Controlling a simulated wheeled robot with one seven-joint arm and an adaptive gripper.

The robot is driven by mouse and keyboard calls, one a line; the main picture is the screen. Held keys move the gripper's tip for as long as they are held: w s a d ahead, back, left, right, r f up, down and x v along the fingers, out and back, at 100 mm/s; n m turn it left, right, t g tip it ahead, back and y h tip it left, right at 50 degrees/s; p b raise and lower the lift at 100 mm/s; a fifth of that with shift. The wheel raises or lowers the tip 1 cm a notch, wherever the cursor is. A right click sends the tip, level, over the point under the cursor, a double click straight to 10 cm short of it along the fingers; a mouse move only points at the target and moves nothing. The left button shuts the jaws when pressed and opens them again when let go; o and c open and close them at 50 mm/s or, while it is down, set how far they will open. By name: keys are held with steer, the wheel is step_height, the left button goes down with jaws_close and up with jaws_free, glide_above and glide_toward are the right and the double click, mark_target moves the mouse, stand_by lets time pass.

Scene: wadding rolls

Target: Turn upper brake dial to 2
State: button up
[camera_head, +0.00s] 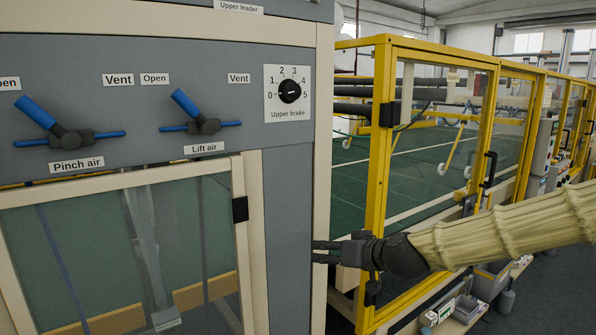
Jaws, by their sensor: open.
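The upper brake dial (290,91) is a round black knob on a white plate marked 0 to 5 and labelled "Upper brake". It sits at the upper right of the grey panel. A short, roughly level white mark shows on the knob; I cannot tell surely which number it points to. My gripper (315,251) is below and slightly right of the dial, in front of the cabinet's right edge. Its dark fingers point left, apart and empty. It is well clear of the dial. My arm, in a cream sleeve, comes in from the right.
Two blue-handled valves, pinch air (66,134) and lift air (203,124), are on the panel left of the dial. A framed glass door (240,212) is below. A yellow-framed guard (377,180) stands right of the cabinet. The panel face around the dial is clear.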

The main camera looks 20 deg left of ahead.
step_height(320, 180, up, 18)
steer(key=a+f+n+t+y, duration=0.1)
steer(key=n+y, duration=0.1)
steer(key=n+t+y+p, duration=0.1)
steer(key=n+y, duration=0.1)
steer(key=y, duration=0.1)
glide_toward(295, 91)
steer(key=p+x, duration=0.4)
steer(key=x, duration=0.5)
steer(key=shift+w, duration=0.1)
steer(key=c, duration=1)
